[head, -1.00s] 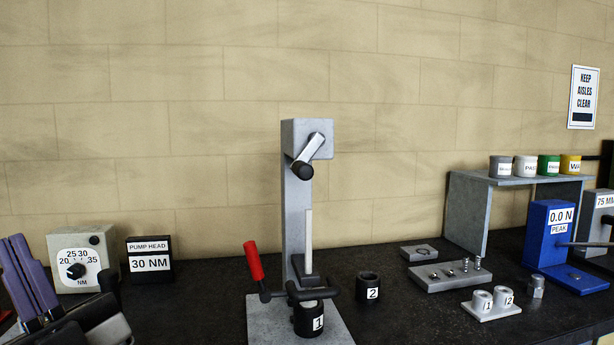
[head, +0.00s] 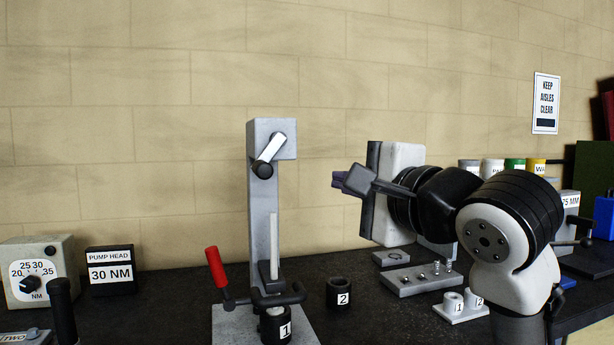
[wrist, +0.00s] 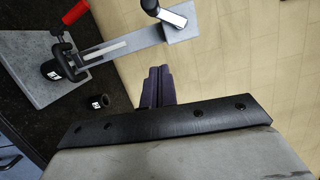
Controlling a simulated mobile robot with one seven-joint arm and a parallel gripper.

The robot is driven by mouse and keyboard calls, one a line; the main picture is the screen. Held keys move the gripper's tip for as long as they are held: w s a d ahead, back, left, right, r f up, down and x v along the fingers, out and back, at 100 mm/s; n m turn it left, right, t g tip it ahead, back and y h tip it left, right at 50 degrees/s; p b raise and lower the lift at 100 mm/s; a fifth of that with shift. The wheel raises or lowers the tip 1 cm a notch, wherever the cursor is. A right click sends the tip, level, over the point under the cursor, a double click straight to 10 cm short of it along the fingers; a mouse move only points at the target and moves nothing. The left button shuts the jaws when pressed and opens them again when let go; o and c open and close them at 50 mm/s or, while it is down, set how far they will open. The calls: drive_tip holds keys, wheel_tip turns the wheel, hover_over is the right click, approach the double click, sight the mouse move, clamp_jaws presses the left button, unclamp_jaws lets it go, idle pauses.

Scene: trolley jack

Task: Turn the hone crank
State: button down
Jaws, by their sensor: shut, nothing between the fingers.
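The hone stand (head: 263,200) is a grey column with a box head on a grey base plate. Its crank (head: 270,153), a silver arm with a black knob, sticks out of the head and slants down to the left. The crank also shows at the top of the wrist view (wrist: 165,13). My gripper (head: 340,181) is right of the column, a little below crank height and clear of it. Its dark fingers are together and empty, pointing left; they show in the wrist view (wrist: 156,86).
A red-handled clamp (head: 216,268) and cylinder 1 (head: 275,326) are at the stand's base. Cylinder 2 (head: 339,294) stands to its right. A torque dial (head: 38,272) and pump head sign (head: 110,271) are at left. Free air lies between crank and gripper.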

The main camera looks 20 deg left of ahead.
sight(264, 163)
drive_tip(key=w+a+p, duration=0.4)
drive_tip(key=a, duration=0.6)
drive_tip(key=shift+a+r, duration=0.2)
drive_tip(key=shift+a, duration=0.05)
drive_tip(key=shift+s+a+m, duration=0.1)
drive_tip(key=shift+a+m, duration=0.2)
drive_tip(key=shift+m, duration=0.5)
drive_tip(key=m, duration=0.1)
drive_tip(key=a+m+t, duration=0.1)
drive_tip(key=m, duration=0.1)
drive_tip(key=s+a+r+m, duration=0.1)
drive_tip(key=m, duration=0.1)
drive_tip(key=shift+s+p, duration=0.1)
drive_tip(key=shift+p, duration=0.3)
drive_tip(key=shift+s+r+m+t, duration=0.1)
drive_tip(key=shift+r+m+t, duration=0.1)
drive_tip(key=shift+m+t, duration=0.35)
drive_tip(key=shift+p, duration=0.3)
drive_tip(key=shift+s+a+r, duration=0.1)
